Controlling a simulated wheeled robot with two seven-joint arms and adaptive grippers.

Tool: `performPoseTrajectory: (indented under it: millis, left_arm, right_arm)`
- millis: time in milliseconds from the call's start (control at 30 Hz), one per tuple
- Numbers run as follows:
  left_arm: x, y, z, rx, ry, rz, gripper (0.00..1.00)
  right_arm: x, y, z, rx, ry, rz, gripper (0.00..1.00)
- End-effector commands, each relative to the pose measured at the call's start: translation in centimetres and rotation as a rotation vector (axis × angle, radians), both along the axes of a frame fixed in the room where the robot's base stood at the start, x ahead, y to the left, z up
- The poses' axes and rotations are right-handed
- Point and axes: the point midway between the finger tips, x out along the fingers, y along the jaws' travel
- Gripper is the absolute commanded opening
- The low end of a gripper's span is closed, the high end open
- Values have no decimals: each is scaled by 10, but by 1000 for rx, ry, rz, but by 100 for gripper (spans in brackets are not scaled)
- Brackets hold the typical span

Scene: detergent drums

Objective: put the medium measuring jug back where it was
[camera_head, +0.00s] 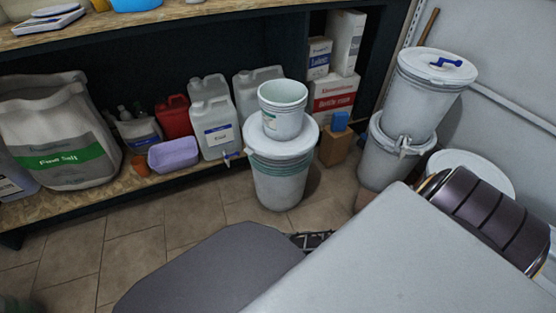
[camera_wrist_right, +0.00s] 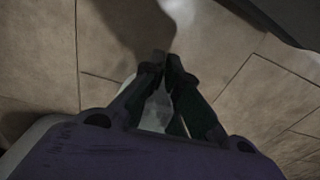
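I cannot make out a measuring jug for certain in either view. In the right wrist view my right gripper (camera_wrist_right: 166,62) points down over the floor with its fingertips close together. A pale, cloudy patch (camera_wrist_right: 157,112) shows between its fingers, and some white shows beside the left finger. I cannot tell whether this is a held jug or something behind. In the head view a dark piece, likely part of my right gripper, shows by the grey body edge. My left gripper is not in view.
A small open white bucket (camera_head: 283,112) stands on a lidded white drum (camera_head: 280,181). Stacked drums (camera_head: 428,90) stand to the right. The low shelf holds a salt sack (camera_head: 58,135), canisters (camera_head: 211,118) and a lilac tub (camera_head: 173,154). A scale (camera_head: 47,18) and blue bowl (camera_head: 136,4) are on the bench.

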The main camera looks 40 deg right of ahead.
Motion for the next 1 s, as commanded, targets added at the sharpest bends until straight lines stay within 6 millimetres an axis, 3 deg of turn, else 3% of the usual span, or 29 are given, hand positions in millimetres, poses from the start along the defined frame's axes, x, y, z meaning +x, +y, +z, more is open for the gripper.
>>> performPoseTrajectory:
  millis: [533, 1000]
  left_arm:
    - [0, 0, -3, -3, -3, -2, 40]
    - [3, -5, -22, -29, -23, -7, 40]
  right_arm:
    - [0, 0, -5, 0, 0, -1, 0]
    - [1, 0, -37, 1, -1, -1, 0]
